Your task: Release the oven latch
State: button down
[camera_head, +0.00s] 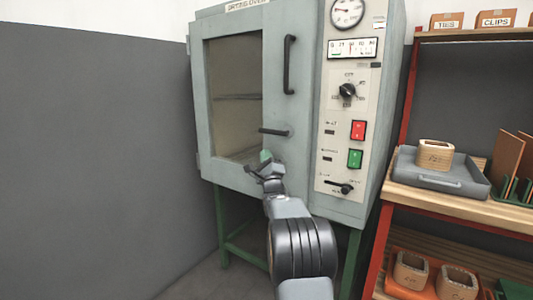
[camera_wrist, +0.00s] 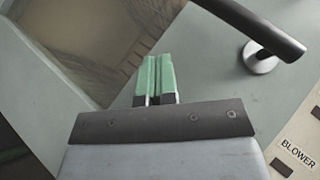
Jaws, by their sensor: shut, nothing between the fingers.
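The grey-green drying oven (camera_head: 228,24) stands ahead with its windowed door shut. The latch (camera_head: 273,132) is a dark lever lying about level on the door's lower right, below a vertical black pull handle (camera_head: 289,65). In the wrist view the latch (camera_wrist: 256,27) is a dark bar at the upper right, on a round silver pivot. My gripper (camera_head: 265,156) is just below the latch, close to the door. Its green fingers are shut together and empty; they also show in the wrist view (camera_wrist: 155,77), left of and apart from the bar.
A control panel (camera_head: 345,112) with gauge, knobs, red and green switches is right of the door. A red-framed shelf (camera_head: 401,90) farther right holds a grey tray (camera_head: 468,181), wooden coil forms and boxes. A plain grey wall (camera_head: 95,150) is at left.

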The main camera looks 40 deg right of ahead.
jog(key=s+a+f+p, duration=0.1)
jog(key=a+f, duration=0.3)
jog(key=f, duration=0.3)
jog(key=shift+s+a, duration=0.3)
jog(key=shift+a, duration=0.05)
jog(key=shift+r, duration=0.1)
jog(key=s+a+r+n+g+y+p, duration=0.2)
jog(key=a+r+n+g+y+p, duration=0.2)
jog(key=a+r+n+p, duration=0.55)
jog(key=s+a+r+n+g+y+p, duration=0.3)
jog(key=a+r+n+g+p, duration=0.4)
jog(key=p, duration=0.6)
jog(key=s+a+r+n+g+y+p, duration=0.1)
jog(key=s+a+r+n+g+p, duration=0.1)
jog(key=s, duration=0.5)
jog(key=s+a+r+n+g+y+p, duration=0.1)
jog(key=s+a+r+n+g+p, duration=0.2)
jog(key=s+a+n+p, duration=0.2)
jog(key=s+a+r+n+g+y+p, duration=0.1)
jog(key=s+a+r+n+g+p, duration=0.2)
jog(key=s+p, duration=0.7)
jog(key=s+a+n, duration=0.1)
jog(key=n, duration=0.1)
jog(key=shift+s+a+r+n+y, duration=0.15)
jog(key=shift+s+r+n+y, duration=0.1)
jog(key=shift+n+y, duration=0.15)
